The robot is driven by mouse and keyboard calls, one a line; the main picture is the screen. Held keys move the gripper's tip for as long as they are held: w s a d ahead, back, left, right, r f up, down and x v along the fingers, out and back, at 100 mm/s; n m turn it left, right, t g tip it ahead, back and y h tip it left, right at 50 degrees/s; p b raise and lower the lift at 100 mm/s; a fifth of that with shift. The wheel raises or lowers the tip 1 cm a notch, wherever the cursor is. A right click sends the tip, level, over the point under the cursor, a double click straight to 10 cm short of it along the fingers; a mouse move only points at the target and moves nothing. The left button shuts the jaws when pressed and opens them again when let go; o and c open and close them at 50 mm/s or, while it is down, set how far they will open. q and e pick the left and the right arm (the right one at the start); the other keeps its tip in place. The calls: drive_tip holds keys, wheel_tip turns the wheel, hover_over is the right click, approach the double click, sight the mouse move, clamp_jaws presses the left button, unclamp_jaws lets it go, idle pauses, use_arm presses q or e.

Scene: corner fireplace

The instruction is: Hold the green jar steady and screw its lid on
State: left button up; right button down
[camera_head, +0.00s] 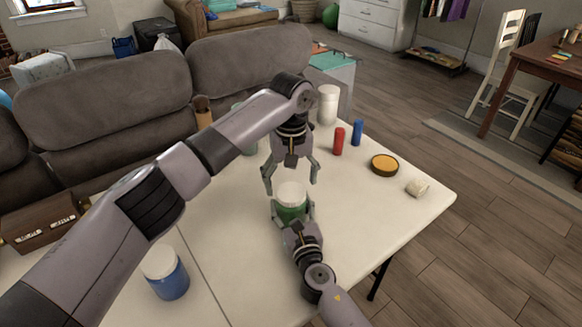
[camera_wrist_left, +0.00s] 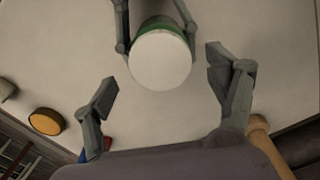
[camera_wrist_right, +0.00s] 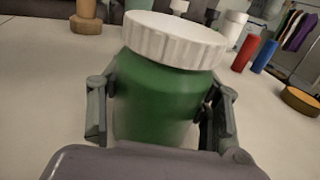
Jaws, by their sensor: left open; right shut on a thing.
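The green jar (camera_head: 290,213) stands upright on the white table (camera_head: 400,240). Its ribbed white lid (camera_head: 291,190) sits on the jar's mouth and also shows in the right wrist view (camera_wrist_right: 175,38); I cannot tell how far it is threaded. My right gripper (camera_head: 292,208) is shut around the jar's body, a finger on each side in the right wrist view. My left gripper (camera_head: 291,179) is open and points down above the lid. In the left wrist view its fingers stand apart from the round lid (camera_wrist_left: 160,62), which is off-centre between them, nearer the right finger.
A white jar (camera_head: 327,104), red cylinder (camera_head: 338,141), blue cylinder (camera_head: 357,132), yellow-topped round tin (camera_head: 384,164) and small pale object (camera_head: 417,188) stand towards the right. A blue jar (camera_head: 168,280) stands front left. A grey sofa (camera_head: 105,85) backs the table.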

use_arm(q)
drive_tip(key=shift+f, duration=1.35)
drive_tip(key=c, duration=1.2)
drive_tip(key=m, duration=0.5)
drive_tip(key=shift+m, duration=0.3)
drive_tip(key=m, duration=0.6)
drive_tip(key=o, duration=1.4)
drive_tip(key=shift+c, duration=0.2)
